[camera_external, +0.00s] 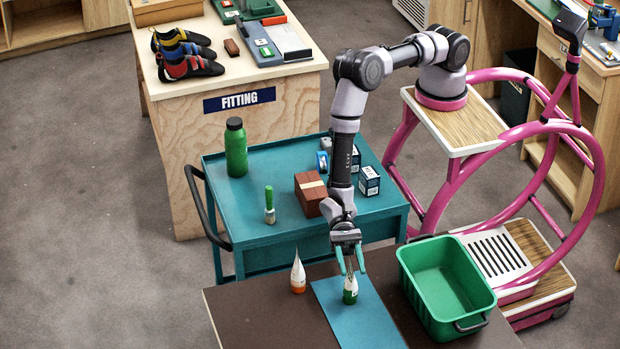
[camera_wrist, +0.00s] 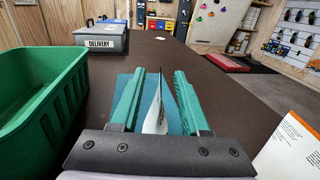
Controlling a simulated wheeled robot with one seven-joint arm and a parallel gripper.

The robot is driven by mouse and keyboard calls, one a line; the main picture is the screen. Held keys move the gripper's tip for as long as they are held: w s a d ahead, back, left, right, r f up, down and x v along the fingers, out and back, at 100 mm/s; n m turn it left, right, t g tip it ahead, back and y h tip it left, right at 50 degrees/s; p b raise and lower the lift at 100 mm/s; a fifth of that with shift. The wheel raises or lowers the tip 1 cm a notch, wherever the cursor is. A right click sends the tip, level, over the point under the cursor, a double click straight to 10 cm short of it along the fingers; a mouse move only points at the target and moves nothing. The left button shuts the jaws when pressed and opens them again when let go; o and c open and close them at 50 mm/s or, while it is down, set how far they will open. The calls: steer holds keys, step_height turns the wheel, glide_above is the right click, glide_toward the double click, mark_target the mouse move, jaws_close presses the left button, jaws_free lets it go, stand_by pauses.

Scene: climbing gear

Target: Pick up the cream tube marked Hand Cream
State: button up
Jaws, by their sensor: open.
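My gripper (camera_external: 351,272) is open and points down over the brown table, its green fingers on either side of a white tube with a green lower end (camera_external: 350,290). In the wrist view this tube (camera_wrist: 157,118) stands upright between the open fingers (camera_wrist: 160,74), seen nearly edge-on, with a gap at least on its right. A second white tube with an orange lower end (camera_external: 298,276) stands upright to the left; part of it shows at the right edge of the wrist view (camera_wrist: 291,150). I cannot read which is marked Hand Cream.
A blue mat (camera_external: 372,322) lies under the green-ended tube. A green bin (camera_external: 415,272) stands close on the right. The teal cart (camera_external: 232,212) behind holds a green bottle (camera_external: 236,150), a brown block (camera_external: 309,197) and small boxes. A grey DELIVERY box (camera_wrist: 101,42) stands farther along the table.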

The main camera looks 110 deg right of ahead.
jaws_close()
stand_by(1.4)
